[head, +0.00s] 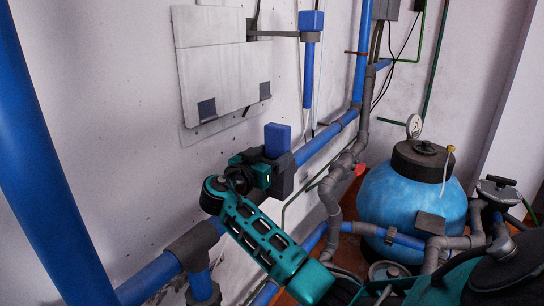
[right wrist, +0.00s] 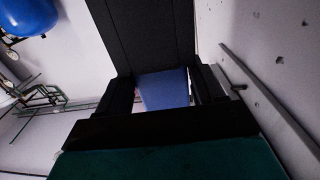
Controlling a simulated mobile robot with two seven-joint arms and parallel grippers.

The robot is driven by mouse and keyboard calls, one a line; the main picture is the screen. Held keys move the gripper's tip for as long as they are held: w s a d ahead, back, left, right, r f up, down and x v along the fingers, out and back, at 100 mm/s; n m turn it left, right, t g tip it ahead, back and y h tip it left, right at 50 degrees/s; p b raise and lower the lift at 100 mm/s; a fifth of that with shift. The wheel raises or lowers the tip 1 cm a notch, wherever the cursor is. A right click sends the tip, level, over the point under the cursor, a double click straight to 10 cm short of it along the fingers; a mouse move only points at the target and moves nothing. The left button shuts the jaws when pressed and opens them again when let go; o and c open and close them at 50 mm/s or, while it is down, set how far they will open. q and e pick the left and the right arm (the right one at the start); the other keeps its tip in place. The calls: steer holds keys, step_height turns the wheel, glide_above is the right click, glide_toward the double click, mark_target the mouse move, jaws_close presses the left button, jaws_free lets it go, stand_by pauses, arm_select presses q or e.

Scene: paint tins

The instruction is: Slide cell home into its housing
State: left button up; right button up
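A blue cell (head: 278,138) stands upright, its upper part showing above a dark grey housing (head: 284,175) by the wall pipe. My right gripper (head: 268,172) is at the left side of the housing, just below the exposed cell, and its fingertips are partly hidden. In the right wrist view the cell (right wrist: 165,90) shows between the two dark fingers, with a light gap beside the right finger. The fingers are apart and not clamped on it. A dark flat panel (right wrist: 145,35), which looks like the housing, fills the top of that view. My left gripper is not in view.
A pale panel (head: 222,65) hangs on the wall. Blue pipes run along the wall near the housing. A blue tank (head: 400,205) and valves stand at the right.

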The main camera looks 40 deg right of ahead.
steer(key=o, duration=0.4)
steer(key=shift+f, duration=0.25)
steer(key=shift+c, duration=0.2)
steer(key=v, duration=0.7)
steer(key=shift+a, duration=0.3)
steer(key=shift+s+r, duration=0.1)
steer(key=shift+s, duration=0.15)
